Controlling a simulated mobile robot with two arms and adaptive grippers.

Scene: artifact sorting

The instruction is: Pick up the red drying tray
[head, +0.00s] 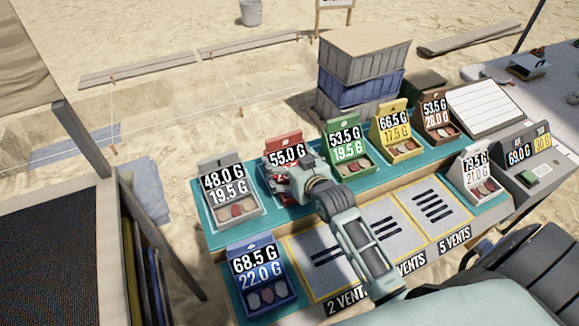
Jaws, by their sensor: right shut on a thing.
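The red drying tray (283,144) stands in the back row of the teal-topped table, between the grey tray and the green tray. Its upright back panel shows the label 55.0 G; the lower label and most of its front are hidden behind my gripper. My right gripper (283,186) is at the front of the red tray and is shut on it. The tray looks to be still at its place on the table; I cannot tell whether it is lifted. My left gripper is not in view.
Grey (229,208), green (345,140), yellow (393,122) and brown (436,108) trays stand along the back row. A blue tray (257,262) is front left, a white tray (475,160) right. Vent-marked mats (433,206) lie in front. Stacked crates (362,68) stand behind.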

